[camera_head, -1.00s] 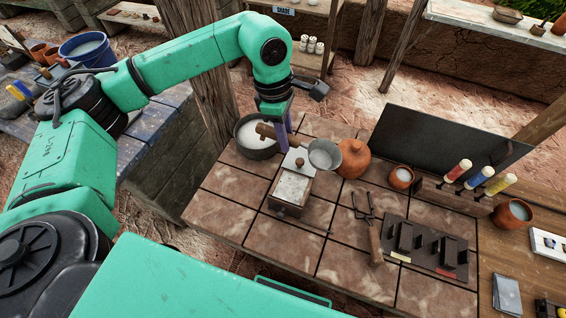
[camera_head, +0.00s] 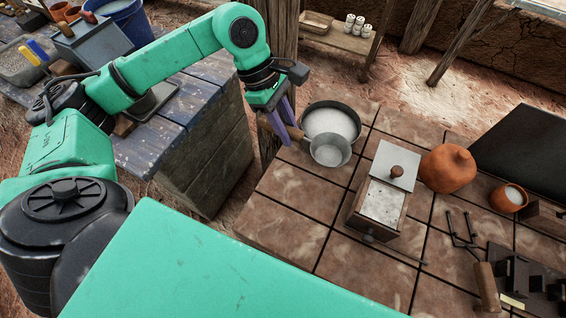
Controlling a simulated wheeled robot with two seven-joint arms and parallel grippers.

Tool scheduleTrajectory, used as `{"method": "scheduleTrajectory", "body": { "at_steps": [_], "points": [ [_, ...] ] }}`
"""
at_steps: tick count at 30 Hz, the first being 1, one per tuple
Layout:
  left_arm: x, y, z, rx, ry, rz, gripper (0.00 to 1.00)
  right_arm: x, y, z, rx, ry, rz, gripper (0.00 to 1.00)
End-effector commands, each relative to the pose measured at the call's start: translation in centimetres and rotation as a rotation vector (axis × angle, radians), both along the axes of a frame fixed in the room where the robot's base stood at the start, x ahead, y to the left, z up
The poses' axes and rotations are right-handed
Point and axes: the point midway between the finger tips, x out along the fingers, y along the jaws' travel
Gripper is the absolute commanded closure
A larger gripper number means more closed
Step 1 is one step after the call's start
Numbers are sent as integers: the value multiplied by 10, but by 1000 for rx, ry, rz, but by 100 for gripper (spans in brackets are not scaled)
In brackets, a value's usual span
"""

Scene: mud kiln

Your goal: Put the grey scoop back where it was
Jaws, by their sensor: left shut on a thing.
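The grey scoop (camera_head: 331,150) has a round metal bowl and a wooden handle. My left gripper (camera_head: 287,131) is shut on the handle, its purple fingers around the wood. The scoop's bowl overlaps the near rim of a dark round pan (camera_head: 359,117) of white powder in the picture; whether it touches the pan cannot be told. My right gripper is not in view.
A wooden box (camera_head: 386,223) with white contents and a knobbed lid stands right of the pan, beside a clay jar (camera_head: 448,167). Tongs (camera_head: 464,232) lie at right. A blue-grey bench (camera_head: 190,98) stands at left. The tiled table's (camera_head: 285,210) near left part is bare.

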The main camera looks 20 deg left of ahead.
Motion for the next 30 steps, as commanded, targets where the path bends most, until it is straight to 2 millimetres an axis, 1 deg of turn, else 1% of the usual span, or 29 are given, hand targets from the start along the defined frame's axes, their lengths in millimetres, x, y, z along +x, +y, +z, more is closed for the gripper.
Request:
{"method": "scheduleTrajectory", "body": {
  "at_steps": [1,3,5,6,9,10,15,18,21,27,30],
  "points": [
    [-1,1,-13,3,10,2,100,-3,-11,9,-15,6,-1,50],
    [-1,0,-36,2,10,2,100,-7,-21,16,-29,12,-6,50],
    [-2,1,-56,3,9,3,100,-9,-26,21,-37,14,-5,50],
    [-1,0,-69,1,9,3,100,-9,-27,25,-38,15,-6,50],
    [-1,0,-100,1,7,3,100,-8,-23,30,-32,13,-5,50],
    [-1,0,-108,1,7,3,100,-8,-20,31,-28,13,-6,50],
    [0,0,-137,1,4,2,100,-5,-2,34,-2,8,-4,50],
    [0,-1,-157,0,5,3,100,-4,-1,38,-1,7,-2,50],
    [0,0,-169,1,1,3,100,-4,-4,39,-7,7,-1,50],
    [1,0,-170,2,0,2,100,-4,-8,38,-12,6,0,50],
    [1,0,-174,2,1,2,100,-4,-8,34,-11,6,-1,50]
  ]
}}
